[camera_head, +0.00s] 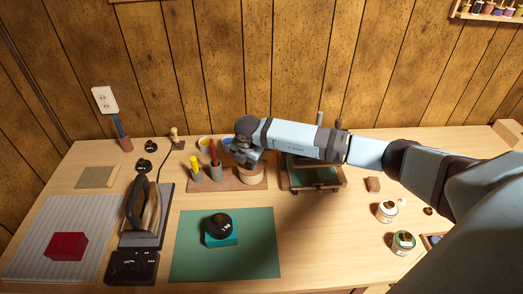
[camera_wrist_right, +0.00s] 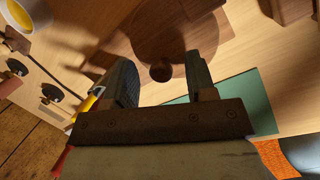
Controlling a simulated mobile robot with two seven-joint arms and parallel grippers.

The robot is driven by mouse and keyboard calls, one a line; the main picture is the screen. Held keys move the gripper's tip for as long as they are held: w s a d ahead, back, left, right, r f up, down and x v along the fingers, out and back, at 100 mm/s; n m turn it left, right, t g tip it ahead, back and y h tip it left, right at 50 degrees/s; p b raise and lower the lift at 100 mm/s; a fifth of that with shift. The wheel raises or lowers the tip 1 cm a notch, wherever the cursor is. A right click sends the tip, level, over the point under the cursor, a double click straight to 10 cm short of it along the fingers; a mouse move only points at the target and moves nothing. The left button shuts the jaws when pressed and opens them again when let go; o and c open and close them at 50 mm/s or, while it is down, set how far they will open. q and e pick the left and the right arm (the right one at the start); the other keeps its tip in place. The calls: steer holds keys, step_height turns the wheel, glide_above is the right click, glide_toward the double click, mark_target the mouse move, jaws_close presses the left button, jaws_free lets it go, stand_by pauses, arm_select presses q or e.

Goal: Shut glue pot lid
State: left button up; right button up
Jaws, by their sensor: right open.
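My right gripper (camera_head: 243,160) reaches in from the right and points down over a small light pot (camera_head: 252,177), which I take for the glue pot. The arm partly hides the pot. In the right wrist view the open gripper (camera_wrist_right: 160,70) has a finger on each side of a round brown wooden lid (camera_wrist_right: 165,35) with a dark knob (camera_wrist_right: 160,73). The knob shows between the fingertips, and no contact is visible. I cannot tell how far the lid is open. My left gripper is not in view.
A pot of red-handled tools (camera_head: 215,168) and yellow tools (camera_head: 195,168) stand close left. A wooden press (camera_head: 312,178) is close right. A green mat (camera_head: 255,255) lies in front, bearing a black knobbed object (camera_head: 220,228). An iron (camera_head: 145,210) stands at left, two tins (camera_head: 386,212) at right.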

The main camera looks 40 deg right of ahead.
steer(key=p+v, duration=0.2)
steer(key=v, duration=0.1)
steer(key=w+p+v, duration=0.1)
steer(key=v, duration=0.2)
steer(key=shift+w+d+r+p, duration=0.15)
steer(key=shift+d+r+p, duration=0.05)
steer(key=shift+r+p, duration=0.2)
